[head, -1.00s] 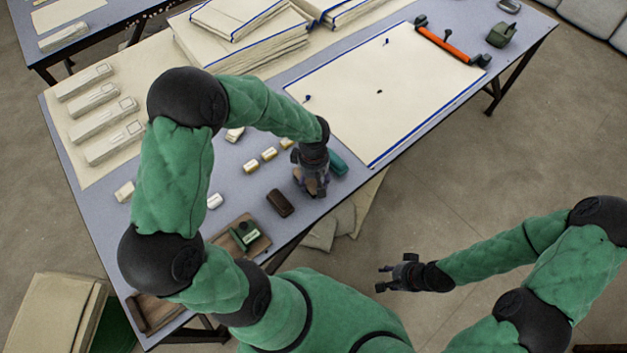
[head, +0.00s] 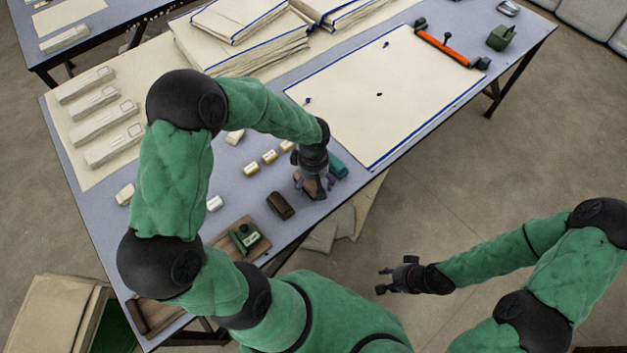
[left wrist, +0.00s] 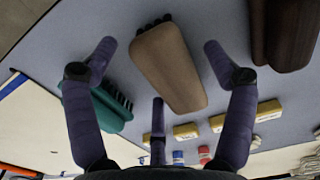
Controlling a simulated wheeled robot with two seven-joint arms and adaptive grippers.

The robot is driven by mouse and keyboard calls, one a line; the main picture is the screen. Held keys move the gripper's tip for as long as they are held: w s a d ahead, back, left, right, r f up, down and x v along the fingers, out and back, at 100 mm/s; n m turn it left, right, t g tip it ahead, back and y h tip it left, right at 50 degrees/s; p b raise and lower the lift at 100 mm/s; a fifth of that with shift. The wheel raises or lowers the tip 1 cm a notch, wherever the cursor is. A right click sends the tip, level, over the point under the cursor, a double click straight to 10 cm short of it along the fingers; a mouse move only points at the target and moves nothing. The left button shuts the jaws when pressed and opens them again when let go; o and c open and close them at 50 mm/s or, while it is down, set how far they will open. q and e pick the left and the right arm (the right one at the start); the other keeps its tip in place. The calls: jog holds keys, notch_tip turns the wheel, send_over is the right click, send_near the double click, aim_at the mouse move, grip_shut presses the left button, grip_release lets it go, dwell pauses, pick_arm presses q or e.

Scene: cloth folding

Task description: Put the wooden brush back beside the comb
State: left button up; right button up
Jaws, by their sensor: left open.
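The wooden brush (left wrist: 168,66) is brown and tapered, with dark bristles at its far end. It lies on the table between the spread fingers of my left gripper (left wrist: 159,60), with gaps on both sides. In the head view my left gripper (head: 314,184) is low over the table's front edge and mostly hides the brush. A teal toothed piece, seemingly the comb (left wrist: 110,108), lies left of the brush in the wrist view; it also shows in the head view (head: 338,166). My right gripper (head: 388,280) is open and empty, off the table.
A dark brown block (head: 280,205) lies close to the left of my left gripper. Several small yellow-labelled blocks (head: 269,157) are behind it. A green item on a wooden board (head: 246,236) is nearer the front. A large cream sheet (head: 390,95) covers the table's right part.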

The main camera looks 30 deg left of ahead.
pick_arm(q)
notch_tip(320, 180, up, 12)
jog(key=p, duration=0.3)
jog(key=shift+f+p, duration=0.2)
jog(key=shift+p, duration=0.2)
dwell(0.9)
